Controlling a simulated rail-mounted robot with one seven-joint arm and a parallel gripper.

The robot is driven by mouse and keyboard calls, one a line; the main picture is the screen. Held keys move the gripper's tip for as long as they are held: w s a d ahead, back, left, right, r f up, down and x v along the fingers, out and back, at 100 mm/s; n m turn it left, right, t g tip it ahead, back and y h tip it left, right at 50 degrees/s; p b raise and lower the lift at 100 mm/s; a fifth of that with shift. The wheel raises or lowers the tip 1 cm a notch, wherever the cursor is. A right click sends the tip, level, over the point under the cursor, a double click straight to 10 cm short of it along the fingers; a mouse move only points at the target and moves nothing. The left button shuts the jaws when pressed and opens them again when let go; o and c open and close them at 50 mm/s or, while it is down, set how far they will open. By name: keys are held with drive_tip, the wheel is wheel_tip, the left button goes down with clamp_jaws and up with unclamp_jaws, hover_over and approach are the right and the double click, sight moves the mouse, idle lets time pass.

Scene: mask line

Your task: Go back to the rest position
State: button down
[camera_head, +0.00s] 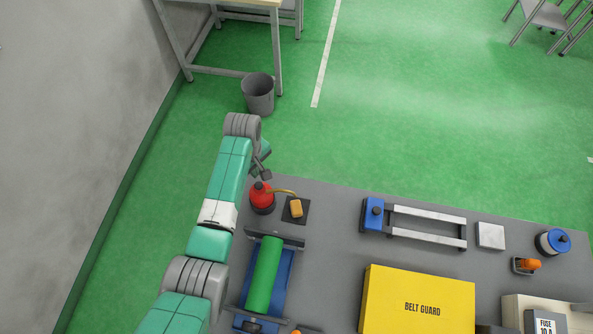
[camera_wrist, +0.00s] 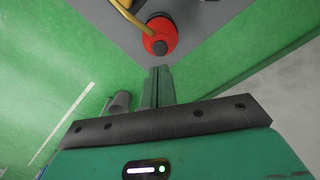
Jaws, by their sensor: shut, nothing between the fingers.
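My gripper (camera_head: 262,168) is at the back left corner of the grey workbench, at the end of my green and grey arm. In the wrist view its fingers (camera_wrist: 160,72) are together with nothing between them. They point toward a red round object with a black top (camera_wrist: 160,36), which also shows in the head view (camera_head: 262,195). The gripper appears apart from it, though the exact gap is hard to judge.
A green roller (camera_head: 264,275), yellow belt guard (camera_head: 418,305) and blue clamp-like fixture (camera_head: 373,214) occupy the bench (camera_head: 335,240). A grey bin (camera_head: 258,94) stands on the floor; a wall (camera_head: 75,100) is left.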

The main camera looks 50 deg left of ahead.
idle(0.4)
drive_tip(key=w+d+r+m+t+y, duration=0.2)
drive_tip(key=w+d+r+m+t, duration=0.1)
drive_tip(key=w+r, duration=0.55)
drive_tip(key=w+d+r+m+t+y, duration=0.1)
drive_tip(key=w+d+r+m+t, duration=0.2)
drive_tip(key=w+r, duration=0.6)
drive_tip(key=w+d+r+m+t+y, duration=0.1)
drive_tip(key=w+d+r+m+t, duration=0.2)
drive_tip(key=d+r, duration=0.45)
drive_tip(key=w+d+r+m+t, duration=0.25)
drive_tip(key=w+d+r, duration=0.2)
drive_tip(key=r, duration=0.55)
drive_tip(key=s+d+r+m+t+h+p, duration=0.1)
drive_tip(key=s+d+r+m+t, duration=0.15)
drive_tip(key=d+r, duration=0.55)
drive_tip(key=s+d+r+m+t, duration=0.1)
drive_tip(key=d+r+t, duration=0.35)
drive_tip(key=r, duration=0.65)
drive_tip(key=s+d+r+m+t+h, duration=0.2)
drive_tip(key=s+d+r+m+t, duration=0.3)
drive_tip(key=s+d+r, duration=0.6)
drive_tip(key=s+r+t, duration=0.1)
drive_tip(key=s+r, duration=0.2)
drive_tip(key=r, duration=0.1)
drive_tip(key=shift+s+h+p, duration=0.2)
drive_tip(key=shift+h+p, duration=0.1)
drive_tip(key=shift+t, duration=0.25)
